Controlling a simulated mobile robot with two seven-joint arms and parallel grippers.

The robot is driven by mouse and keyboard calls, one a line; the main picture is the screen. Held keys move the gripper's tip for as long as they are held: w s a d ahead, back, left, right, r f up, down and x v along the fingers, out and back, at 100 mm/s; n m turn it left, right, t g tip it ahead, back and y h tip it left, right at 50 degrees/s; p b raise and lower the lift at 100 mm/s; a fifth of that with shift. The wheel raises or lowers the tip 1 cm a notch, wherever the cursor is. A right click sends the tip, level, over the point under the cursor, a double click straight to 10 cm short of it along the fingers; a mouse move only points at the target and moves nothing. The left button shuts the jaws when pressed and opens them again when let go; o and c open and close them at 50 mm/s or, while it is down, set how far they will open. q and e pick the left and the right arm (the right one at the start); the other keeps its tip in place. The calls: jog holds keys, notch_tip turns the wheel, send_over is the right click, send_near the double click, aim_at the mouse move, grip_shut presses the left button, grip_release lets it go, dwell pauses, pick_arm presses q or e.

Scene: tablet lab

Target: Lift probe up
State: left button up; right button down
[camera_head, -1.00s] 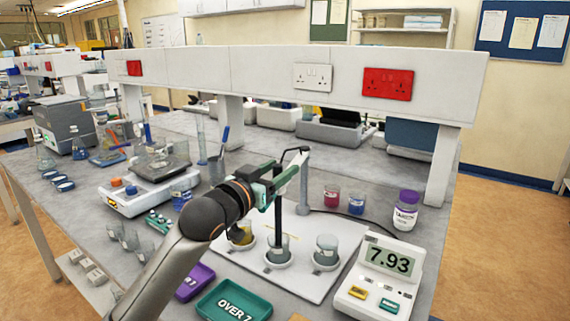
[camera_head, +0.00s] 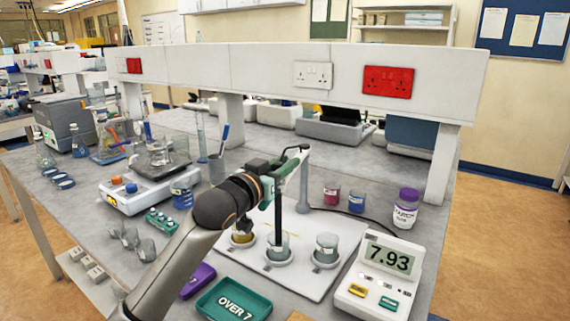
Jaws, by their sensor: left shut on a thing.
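The probe (camera_head: 278,215) is a dark upright rod. Its lower end is at the middle beaker (camera_head: 278,250), on the white board (camera_head: 318,284). I cannot tell whether the tip is still inside the liquid. My left gripper (camera_head: 284,174) is shut on the upper part of the probe, beside the pale stand post (camera_head: 303,185). The arm partly hides the grip. The meter (camera_head: 380,275) at the right reads 7.93. My right gripper is not in view.
A beaker with yellow liquid (camera_head: 243,238) and a clear beaker (camera_head: 326,248) flank the middle one. Red (camera_head: 332,193) and blue (camera_head: 356,203) pots and a purple-capped bottle (camera_head: 405,208) stand behind. A green "OVER 7" tray (camera_head: 233,299) lies in front.

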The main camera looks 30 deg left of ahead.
pick_arm(q)
grip_shut()
dwell(0.8)
jog(key=shift+r+p, duration=0.4)
jog(key=shift+p, duration=0.05)
notch_tip(320, 180, up, 7)
jog(key=p, duration=0.7)
jog(key=shift+r, duration=0.25)
